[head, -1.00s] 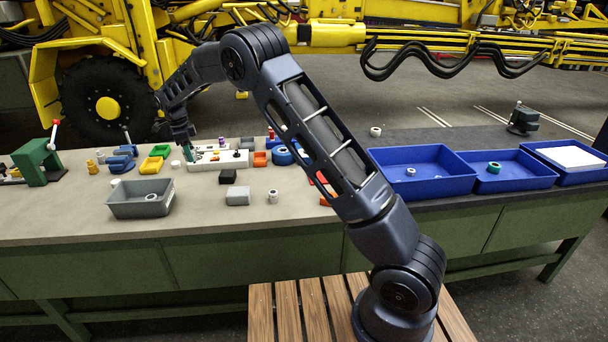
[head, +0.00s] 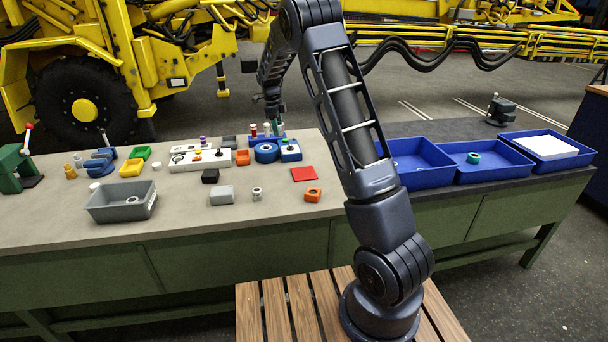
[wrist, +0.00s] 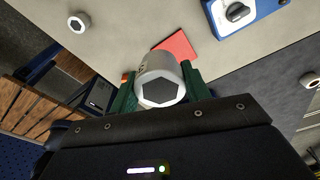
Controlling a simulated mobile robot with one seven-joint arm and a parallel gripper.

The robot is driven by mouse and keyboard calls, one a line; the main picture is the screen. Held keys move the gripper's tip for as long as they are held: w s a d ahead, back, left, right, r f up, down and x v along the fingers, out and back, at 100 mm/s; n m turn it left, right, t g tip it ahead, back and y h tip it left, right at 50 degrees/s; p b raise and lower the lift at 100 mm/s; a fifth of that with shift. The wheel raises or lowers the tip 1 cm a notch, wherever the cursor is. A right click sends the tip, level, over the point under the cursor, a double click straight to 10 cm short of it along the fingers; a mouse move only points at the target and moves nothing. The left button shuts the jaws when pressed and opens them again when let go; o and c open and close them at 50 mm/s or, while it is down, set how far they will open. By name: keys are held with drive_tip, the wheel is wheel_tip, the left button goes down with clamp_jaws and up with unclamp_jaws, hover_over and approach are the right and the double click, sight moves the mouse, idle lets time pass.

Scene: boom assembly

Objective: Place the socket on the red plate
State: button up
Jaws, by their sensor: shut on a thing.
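My gripper (wrist: 160,86) shows its green fingers in the wrist view, shut on the socket (wrist: 160,64), a pale grey cylinder with a dark hexagonal opening facing the camera. The red plate (wrist: 176,46) shows just beyond the socket, partly hidden by it, with the two apart. In the head view the red plate (head: 304,174) lies flat and bare on the bench. My gripper (head: 274,116) is there behind it, above the blue fixture area. The held socket cannot be made out in the head view.
A blue fixture (head: 267,152) stands behind the plate. A grey bin (head: 122,203) is left; blue trays (head: 418,176) are right.

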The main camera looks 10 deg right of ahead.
drive_tip(key=m, duration=0.2)
hover_over(305, 173)
drive_tip(key=f, duration=2)
drive_tip(key=shift+w+a, duration=0.15)
drive_tip(key=shift+a, duration=0.05)
drive_tip(key=shift+f, duration=0.1)
drive_tip(key=o, duration=1.1)
